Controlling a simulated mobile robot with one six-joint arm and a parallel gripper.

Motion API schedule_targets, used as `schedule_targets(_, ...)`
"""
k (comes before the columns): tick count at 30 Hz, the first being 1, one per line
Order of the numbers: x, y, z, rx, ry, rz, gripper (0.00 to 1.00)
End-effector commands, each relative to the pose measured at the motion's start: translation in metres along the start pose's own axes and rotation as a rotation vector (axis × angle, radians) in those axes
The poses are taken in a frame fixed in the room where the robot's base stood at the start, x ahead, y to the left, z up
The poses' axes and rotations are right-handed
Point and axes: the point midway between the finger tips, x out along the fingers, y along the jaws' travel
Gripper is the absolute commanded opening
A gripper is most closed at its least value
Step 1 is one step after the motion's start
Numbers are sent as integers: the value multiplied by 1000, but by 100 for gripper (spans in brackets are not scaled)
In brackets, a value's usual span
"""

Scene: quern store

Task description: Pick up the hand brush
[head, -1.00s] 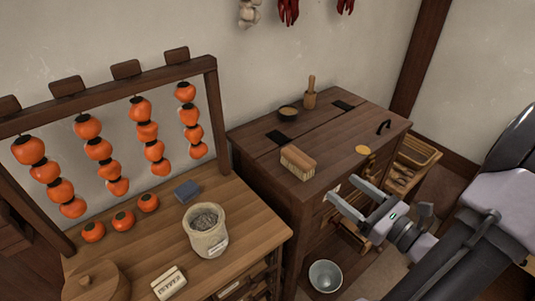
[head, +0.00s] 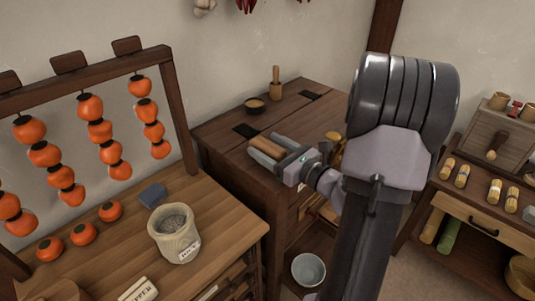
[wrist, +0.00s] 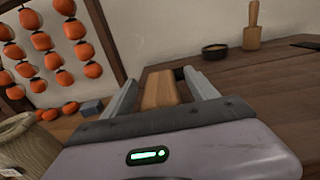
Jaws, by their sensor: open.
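The hand brush has a wooden back (head: 266,146) and lies on the dark wooden chest (head: 224,131), near its left front corner. My gripper (head: 265,147) is open, with one finger on each side of the brush. In the wrist view the brush's wooden back (wrist: 160,90) shows between the two spread fingers of my gripper (wrist: 160,85). The bristles are hidden from both views. I cannot tell whether either finger touches the brush.
A small dark bowl (head: 255,106) and a wooden pestle (head: 276,82) stand farther back on the chest. A cloth sack (head: 175,235) and a blue block (head: 152,194) sit on the left table. Strings of orange persimmons (head: 100,130) hang from a wooden rack there.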

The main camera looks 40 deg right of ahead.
Motion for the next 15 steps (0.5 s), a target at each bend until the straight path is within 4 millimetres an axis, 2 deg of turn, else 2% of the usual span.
schedule_targets(2, 0, 0, 0, 0, 0, 0, 63)
schedule_targets(11, 0, 0, 0, 0, 0, 0, 4)
schedule_targets(12, -1, 0, 0, 0, 0, 0, 0)
schedule_targets(15, -1, 0, 0, 0, 0, 0, 0)
